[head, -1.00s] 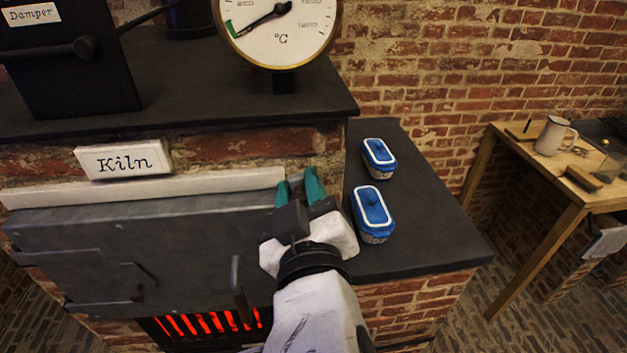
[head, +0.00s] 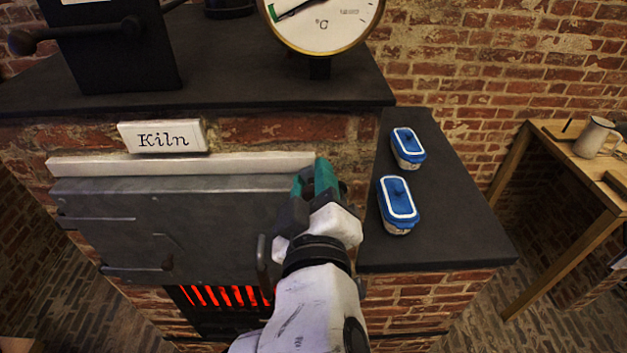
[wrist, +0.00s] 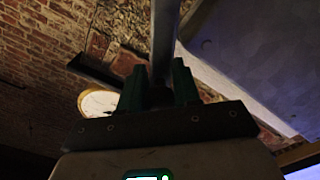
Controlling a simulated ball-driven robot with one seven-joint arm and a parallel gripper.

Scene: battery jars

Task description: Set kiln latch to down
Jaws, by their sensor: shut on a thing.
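The kiln has a grey metal door (head: 190,225) under a white "Kiln" label (head: 163,137). My gripper (head: 315,178), with green fingers, is at the door's upper right end, near the end of the pale strip above it. In the wrist view a long grey bar (wrist: 165,35) runs between the two fingers of my gripper (wrist: 157,78), which is shut on it. The bar looks like the kiln latch, standing at the door's right side. In the head view my fingers hide it, so its full angle cannot be told.
Two blue-lidded jars (head: 398,205) (head: 408,147) stand on the dark side top (head: 440,235) to the right of my gripper. Red glow shows in the grate (head: 215,297) below the door. A round gauge (head: 320,22) stands above. A wooden table (head: 548,150) is farther right.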

